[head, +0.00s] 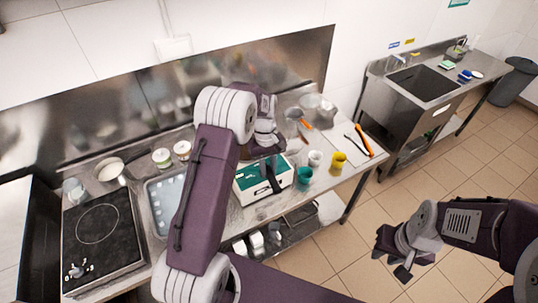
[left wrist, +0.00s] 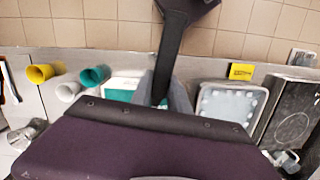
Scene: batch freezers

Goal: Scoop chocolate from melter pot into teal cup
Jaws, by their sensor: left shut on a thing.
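My left gripper (head: 266,160) is shut on a black long-handled tool (left wrist: 172,45), whose broad end reaches the top of the left wrist view. In the head view the tool hangs in front of a white box with teal on top (head: 247,187). The teal cup (head: 304,176) stands on the steel table just right of that box; it also shows in the left wrist view (left wrist: 95,76). I cannot clearly pick out the melter pot; my left arm hides part of the table. My right gripper (head: 394,257) is empty, over the floor away from the table, its fingers apart.
A white cup (head: 315,158) and a yellow cup (head: 338,160) stand near the teal cup. A white board with orange- and black-handled tools (head: 357,142) lies to the right. A pale tray (head: 160,199) and a black hob (head: 98,235) are to the left. The floor is open at right.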

